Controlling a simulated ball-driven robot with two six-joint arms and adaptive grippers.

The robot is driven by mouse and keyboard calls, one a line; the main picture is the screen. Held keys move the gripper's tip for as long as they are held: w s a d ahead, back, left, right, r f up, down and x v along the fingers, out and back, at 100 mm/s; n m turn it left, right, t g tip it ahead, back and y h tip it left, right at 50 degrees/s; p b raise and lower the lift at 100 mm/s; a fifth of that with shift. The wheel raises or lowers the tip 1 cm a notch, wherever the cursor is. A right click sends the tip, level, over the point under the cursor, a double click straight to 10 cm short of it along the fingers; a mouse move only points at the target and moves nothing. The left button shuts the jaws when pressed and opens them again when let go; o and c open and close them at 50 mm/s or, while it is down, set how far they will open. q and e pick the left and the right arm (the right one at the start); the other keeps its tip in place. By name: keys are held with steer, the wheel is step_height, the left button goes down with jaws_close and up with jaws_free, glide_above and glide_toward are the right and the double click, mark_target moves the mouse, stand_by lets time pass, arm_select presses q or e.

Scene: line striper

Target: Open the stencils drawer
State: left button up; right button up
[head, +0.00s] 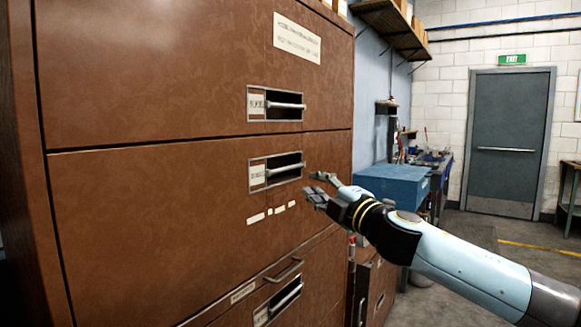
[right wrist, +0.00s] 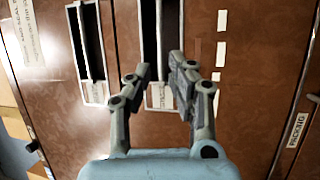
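A brown cabinet (head: 130,60) has wide drawers. The middle drawer (head: 150,215) has a recessed pull with a bar handle (head: 284,168) and a small label (head: 257,175) too small to read. I cannot tell which drawer is marked stencils. My right gripper (head: 314,186) is open and empty, just in front of the cabinet, right of and slightly below the middle handle. In the right wrist view its fingers are spread (right wrist: 161,72), with the middle drawer's handle bar (right wrist: 159,35) lined up between them, seemingly ahead of the tips. My left gripper is not in view.
An upper drawer with its own handle (head: 286,105) and a lower drawer handle (head: 285,298) are on the same cabinet. In the right wrist view the lower drawer's label reads PACKING (right wrist: 297,132). A blue box (head: 395,184) stands beyond my gripper.

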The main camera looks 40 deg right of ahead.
mark_target(289, 169)
steer(key=w+p, duration=0.1)
steer(key=w, duration=0.2)
steer(key=w+r+p, duration=0.1)
steer(key=w, duration=0.2)
steer(key=w+p, duration=0.1)
steer(key=w, duration=0.2)
steer(key=shift+w+d+r, duration=0.25)
steer(key=shift+w+r, duration=0.05)
steer(key=shift+r, duration=0.05)
steer(key=shift+w, duration=0.55)
steer(key=shift+r, duration=0.1)
jaws_close()
